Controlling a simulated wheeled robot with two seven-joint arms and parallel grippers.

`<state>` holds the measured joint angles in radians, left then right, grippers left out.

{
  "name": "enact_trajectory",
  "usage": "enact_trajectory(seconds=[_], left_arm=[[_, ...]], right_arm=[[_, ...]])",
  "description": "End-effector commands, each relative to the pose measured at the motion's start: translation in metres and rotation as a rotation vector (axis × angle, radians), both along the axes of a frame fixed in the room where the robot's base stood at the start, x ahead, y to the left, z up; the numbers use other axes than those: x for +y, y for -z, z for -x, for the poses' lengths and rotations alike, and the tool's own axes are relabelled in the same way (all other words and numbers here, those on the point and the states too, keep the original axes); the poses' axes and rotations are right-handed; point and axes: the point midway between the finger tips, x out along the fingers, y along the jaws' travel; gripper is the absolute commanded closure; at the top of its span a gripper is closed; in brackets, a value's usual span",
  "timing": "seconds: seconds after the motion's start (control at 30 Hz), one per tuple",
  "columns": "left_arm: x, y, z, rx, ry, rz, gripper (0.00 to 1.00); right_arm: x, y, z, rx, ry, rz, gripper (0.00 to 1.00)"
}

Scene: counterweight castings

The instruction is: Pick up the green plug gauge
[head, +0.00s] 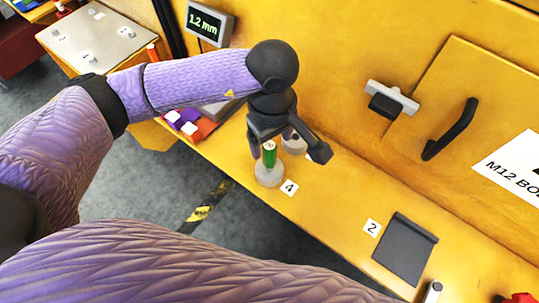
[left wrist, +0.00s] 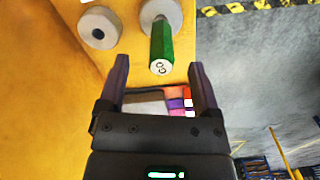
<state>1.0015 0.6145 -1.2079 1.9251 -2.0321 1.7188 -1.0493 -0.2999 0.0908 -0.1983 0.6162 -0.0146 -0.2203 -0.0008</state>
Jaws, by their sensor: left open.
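The green plug gauge (head: 269,155) stands upright in a round light-grey base (head: 268,177) beside the label 4. In the left wrist view the green gauge (left wrist: 161,43) points toward me, its marked end face between the fingertips. My left gripper (head: 287,150) is open above and around the gauge's top in the head view. In the left wrist view the open gripper (left wrist: 159,66) has a visible gap on both sides of the gauge. My right gripper is out of view.
A second grey round piece (left wrist: 102,28) with a dark hole stands close beside the gauge's base. A dark grey pad (head: 405,249) lies by label 2. A black handle (head: 451,129) projects from the yellow panel. The ledge between labels 4 and 2 is clear.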

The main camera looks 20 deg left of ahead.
Motion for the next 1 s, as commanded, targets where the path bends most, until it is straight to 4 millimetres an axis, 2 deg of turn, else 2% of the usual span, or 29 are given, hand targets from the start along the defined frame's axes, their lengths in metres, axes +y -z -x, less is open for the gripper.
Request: enact_trajectory(seconds=[0.2, 0.3, 0.53, 0.57, 0.9, 0.93, 1.0], left_arm=[[0.005, 0.042, -0.001, 0.004, -0.002, -0.002, 0.18], [0.005, 0.056, -0.001, 0.002, -0.003, -0.001, 0.18], [0.005, 0.058, -0.001, -0.001, -0.001, 0.000, 0.18], [0.005, 0.058, -0.001, -0.001, -0.002, 0.000, 0.22], [0.005, 0.058, -0.001, -0.001, -0.002, 0.000, 0.94], [0.005, 0.057, -0.001, -0.001, -0.002, 0.000, 1.00], [0.005, 0.057, -0.001, -0.001, -0.002, 0.000, 1.00]], right_arm=[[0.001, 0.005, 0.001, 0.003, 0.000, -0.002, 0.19], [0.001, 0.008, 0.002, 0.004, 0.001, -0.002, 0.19], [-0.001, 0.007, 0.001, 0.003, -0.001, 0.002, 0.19], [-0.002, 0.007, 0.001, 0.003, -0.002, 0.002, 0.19], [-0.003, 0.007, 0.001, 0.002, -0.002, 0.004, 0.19], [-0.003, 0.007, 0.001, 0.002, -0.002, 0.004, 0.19], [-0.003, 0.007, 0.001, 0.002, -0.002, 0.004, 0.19]])
